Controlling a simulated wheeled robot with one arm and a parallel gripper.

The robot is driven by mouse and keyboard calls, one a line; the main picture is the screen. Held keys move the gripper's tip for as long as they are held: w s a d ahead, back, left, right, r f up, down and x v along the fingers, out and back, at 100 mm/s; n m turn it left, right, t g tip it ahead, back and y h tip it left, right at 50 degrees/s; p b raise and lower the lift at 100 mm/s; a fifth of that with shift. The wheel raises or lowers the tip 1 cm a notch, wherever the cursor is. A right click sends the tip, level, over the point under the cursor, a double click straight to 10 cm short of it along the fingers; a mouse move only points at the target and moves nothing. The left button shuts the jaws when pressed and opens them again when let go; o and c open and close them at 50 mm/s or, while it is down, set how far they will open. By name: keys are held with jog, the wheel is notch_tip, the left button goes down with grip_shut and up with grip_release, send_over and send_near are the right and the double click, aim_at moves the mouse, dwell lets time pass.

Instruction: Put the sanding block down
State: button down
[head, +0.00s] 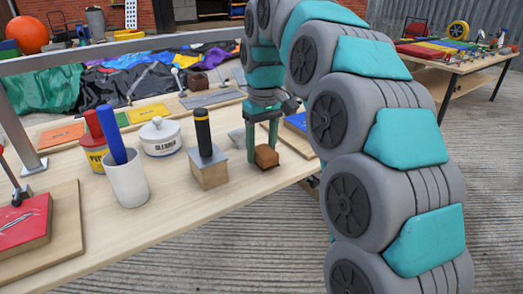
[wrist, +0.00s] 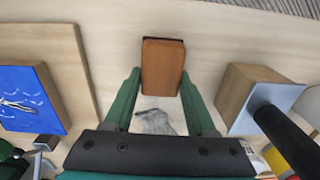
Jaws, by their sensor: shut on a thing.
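The sanding block is a small brown block (head: 267,156) near the table's right edge in the head view. In the wrist view the block (wrist: 162,68) sits between my green fingertips, with a dark strip at its far end. My gripper (head: 262,141) points down and is shut on the block; the fingers also show in the wrist view (wrist: 160,78). The block is at or just above the wooden table top (head: 200,225); I cannot tell if it touches it.
A wooden block with a grey plate and black handle (head: 207,160) stands close to the left of the gripper. A white cup (head: 127,180) and a white lidded tub (head: 160,137) are further left. A blue panel on a board (wrist: 30,98) lies on the other side. A grey crumpled piece (wrist: 155,122) lies beneath the gripper.

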jog(key=shift+f, duration=0.45)
jog(key=shift+f, duration=0.1)
jog(key=shift+c, duration=1)
grip_release()
